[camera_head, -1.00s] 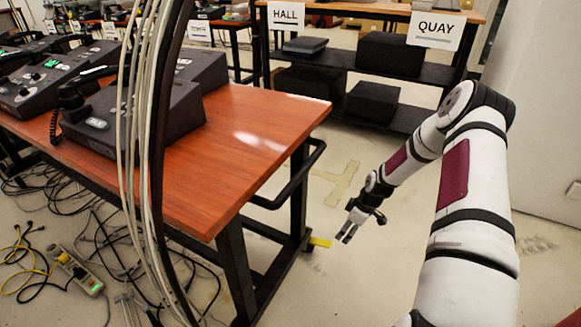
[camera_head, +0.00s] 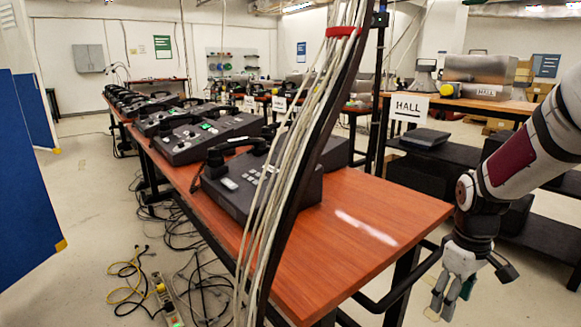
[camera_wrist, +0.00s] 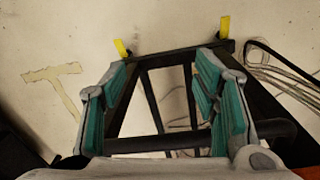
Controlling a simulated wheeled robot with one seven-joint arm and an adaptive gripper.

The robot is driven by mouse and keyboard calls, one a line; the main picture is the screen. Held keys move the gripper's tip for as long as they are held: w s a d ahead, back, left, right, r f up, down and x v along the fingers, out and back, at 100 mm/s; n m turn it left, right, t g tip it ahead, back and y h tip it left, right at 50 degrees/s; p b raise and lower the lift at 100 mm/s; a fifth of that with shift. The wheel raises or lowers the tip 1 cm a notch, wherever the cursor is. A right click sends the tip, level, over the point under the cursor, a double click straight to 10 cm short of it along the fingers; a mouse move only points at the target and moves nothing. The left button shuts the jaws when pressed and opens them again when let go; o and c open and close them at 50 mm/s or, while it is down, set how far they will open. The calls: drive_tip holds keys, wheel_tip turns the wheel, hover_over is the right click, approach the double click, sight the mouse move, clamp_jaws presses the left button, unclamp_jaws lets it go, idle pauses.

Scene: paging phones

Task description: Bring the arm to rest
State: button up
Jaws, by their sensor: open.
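My gripper (camera_head: 443,297) hangs at the lower right of the head view, pointing down beside the right end of the wooden table. My white arm comes in from the right edge above it. In the wrist view my gripper (camera_wrist: 167,100) shows two teal-padded fingers spread apart, with nothing between them. Behind the fingers, the black table frame (camera_wrist: 190,85) and pale floor show. The gripper appears apart from the table; the exact gap to its black side rail (camera_head: 400,285) cannot be told.
The wooden table (camera_head: 385,215) carries a row of dark phones, the nearest one (camera_head: 240,190) beside a hanging cable bundle (camera_head: 285,160). A dark shelf unit (camera_head: 470,155) with a HALL sign stands behind my arm. Cables and a power strip (camera_head: 165,300) lie on the floor. A blue panel stands at left.

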drive_tip(key=s+a+r+m, duration=0.2)
drive_tip(key=s+a+r, duration=0.4)
drive_tip(key=s+r, duration=0.15)
drive_tip(key=s+a+r+m, duration=0.1)
drive_tip(key=s+a+r, duration=0.15)
drive_tip(key=s, duration=0.45)
drive_tip(key=s+a+r+m, duration=0.1)
drive_tip(key=s+a, duration=0.2)
drive_tip(key=s, duration=0.5)
drive_tip(key=s+a+r+m, duration=0.1)
drive_tip(key=s+a+r, duration=0.15)
drive_tip(key=s, duration=0.45)
wheel_tip(320, 180, up, 30)
drive_tip(key=t+p, duration=0.4)
drive_tip(key=p, duration=2.5)
drive_tip(key=shift+s+r+y, duration=0.2)
drive_tip(key=shift+r+y, duration=0.05)
drive_tip(key=shift+y, duration=0.05)
